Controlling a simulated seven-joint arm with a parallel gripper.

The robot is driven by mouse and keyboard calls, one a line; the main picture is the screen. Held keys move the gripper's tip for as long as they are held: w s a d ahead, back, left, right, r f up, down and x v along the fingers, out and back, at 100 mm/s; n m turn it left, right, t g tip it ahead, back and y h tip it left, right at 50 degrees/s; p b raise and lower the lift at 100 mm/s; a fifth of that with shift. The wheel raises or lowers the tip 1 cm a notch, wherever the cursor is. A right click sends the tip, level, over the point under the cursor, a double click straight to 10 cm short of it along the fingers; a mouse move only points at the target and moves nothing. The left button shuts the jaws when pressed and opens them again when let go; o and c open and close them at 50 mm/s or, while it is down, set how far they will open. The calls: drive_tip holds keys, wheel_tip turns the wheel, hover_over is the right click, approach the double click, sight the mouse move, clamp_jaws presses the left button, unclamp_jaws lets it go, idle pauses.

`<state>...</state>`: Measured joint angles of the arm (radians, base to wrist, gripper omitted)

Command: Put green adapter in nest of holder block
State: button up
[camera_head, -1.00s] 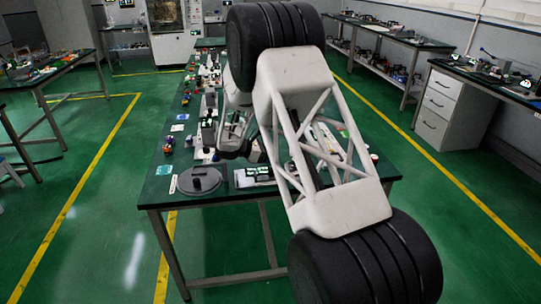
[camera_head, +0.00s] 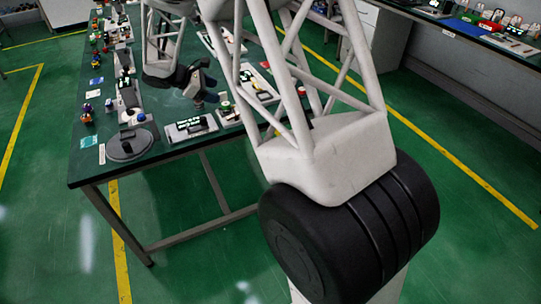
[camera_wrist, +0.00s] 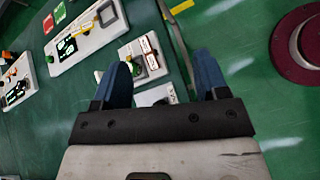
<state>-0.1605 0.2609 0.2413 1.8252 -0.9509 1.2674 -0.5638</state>
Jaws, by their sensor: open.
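My gripper (camera_head: 208,92) is above the near part of the green table in the head view. Its two blue fingers stand apart in the wrist view (camera_wrist: 161,80), with nothing gripped between them. A small green round piece, perhaps the green adapter (camera_wrist: 136,66), sits on a pale plate (camera_wrist: 150,68) beyond the fingers, close beside the left one. A green piece also shows near the table's right side in the head view (camera_head: 226,106). I cannot tell for sure which block is the holder block or see its nest; the left finger hides part of the pale plate.
A larger pale plate with a dark panel and yellow frame (camera_wrist: 85,36) lies farther left. A dark grey disc (camera_head: 130,144) and a labelled plate (camera_head: 190,128) stand near the front edge. Several small items line the table's left side. A dark red round object (camera_wrist: 300,48) is at right.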

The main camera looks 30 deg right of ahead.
drive_tip(key=s+d+r+m+y, duration=0.1)
drive_tip(key=s+r+m+y, duration=0.2)
drive_tip(key=s+r, duration=0.55)
drive_tip(key=s+d+r+m+y, duration=0.1)
drive_tip(key=s+r+m+y, duration=0.2)
drive_tip(key=s, duration=1.1)
drive_tip(key=s+a+m+t+y, duration=0.1)
drive_tip(key=s+m, duration=0.3)
drive_tip(key=s, duration=0.8)
drive_tip(key=s+a+m+t+y, duration=0.2)
drive_tip(key=s+m+y, duration=0.1)
drive_tip(key=s, duration=0.9)
drive_tip(key=shift+s+m, duration=0.2)
drive_tip(key=shift+m, duration=0.5)
